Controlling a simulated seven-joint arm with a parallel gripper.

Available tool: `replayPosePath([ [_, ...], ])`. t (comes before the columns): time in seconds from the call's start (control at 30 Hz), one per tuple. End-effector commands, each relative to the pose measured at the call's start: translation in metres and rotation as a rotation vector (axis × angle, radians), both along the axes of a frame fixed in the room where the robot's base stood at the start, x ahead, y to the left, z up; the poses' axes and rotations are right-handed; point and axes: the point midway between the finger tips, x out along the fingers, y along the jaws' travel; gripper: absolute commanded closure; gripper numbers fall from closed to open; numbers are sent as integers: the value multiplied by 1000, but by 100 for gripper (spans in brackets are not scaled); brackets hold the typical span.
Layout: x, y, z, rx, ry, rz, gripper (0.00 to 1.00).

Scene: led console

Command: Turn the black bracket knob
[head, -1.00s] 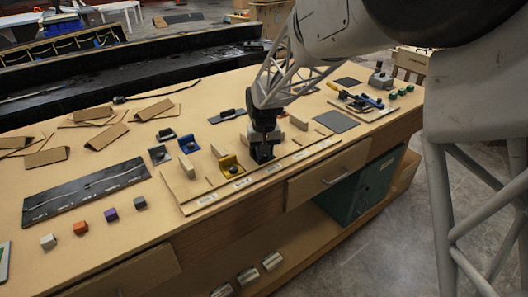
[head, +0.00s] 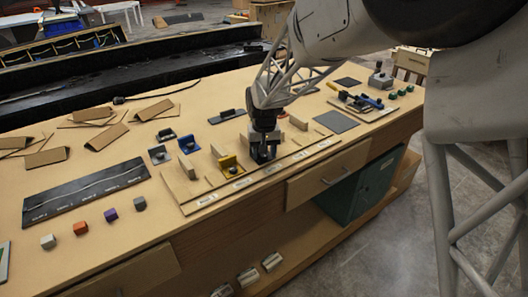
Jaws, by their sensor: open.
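My gripper (head: 262,151) points down at the middle of the wooden console, over the slotted tray (head: 208,200). It is open, with its fingers low around or just above a dark piece that I take to be the black bracket. The gripper covers most of this piece, so I cannot see its knob clearly or tell whether the fingers touch it. A yellow bracket (head: 233,169) sits in the tray just left of the gripper.
A black panel (head: 82,191) and small coloured cubes (head: 81,228) lie further left.

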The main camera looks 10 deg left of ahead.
Motion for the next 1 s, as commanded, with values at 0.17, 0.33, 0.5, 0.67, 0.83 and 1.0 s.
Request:
replayPosePath([
  [0.17,0,1,0,0,0,25,47],
  [0.33,0,0,0,0,0,86,47],
  [0.5,0,0,0,0,0,181,47],
  [0.67,0,0,0,0,0,288,47],
  [0.83,0,0,0,0,0,399,47],
  [1.0,0,1,0,0,0,494,47],
])
